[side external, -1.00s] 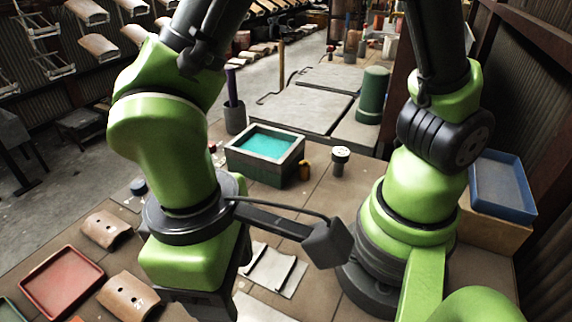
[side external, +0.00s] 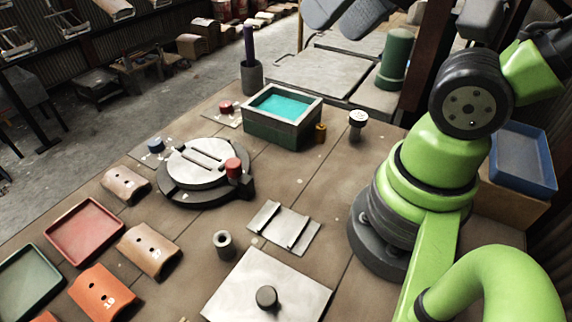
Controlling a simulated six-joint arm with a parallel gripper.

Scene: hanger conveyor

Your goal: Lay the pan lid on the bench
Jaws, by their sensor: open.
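The pan lid (side external: 237,294) is a flat, pale grey square plate with a dark round knob at its middle. It lies flat on the brown bench (side external: 345,215) at the bottom of the side view, with nothing touching its knob. The pan (side external: 256,128), a green box with a pale rim, stands open farther back with teal liquid in it. My gripper is out of the picture. Only my base and lower arm show at the right.
A round turntable (side external: 170,192), a grooved plate (side external: 284,228) and a small hollow cylinder (side external: 223,244) lie left of my base. Curved tiles (side external: 149,250) and red (side external: 85,232) and green (side external: 28,282) trays are at left. A blue tray (side external: 523,158) is at right. Bench between pan and grooved plate is clear.

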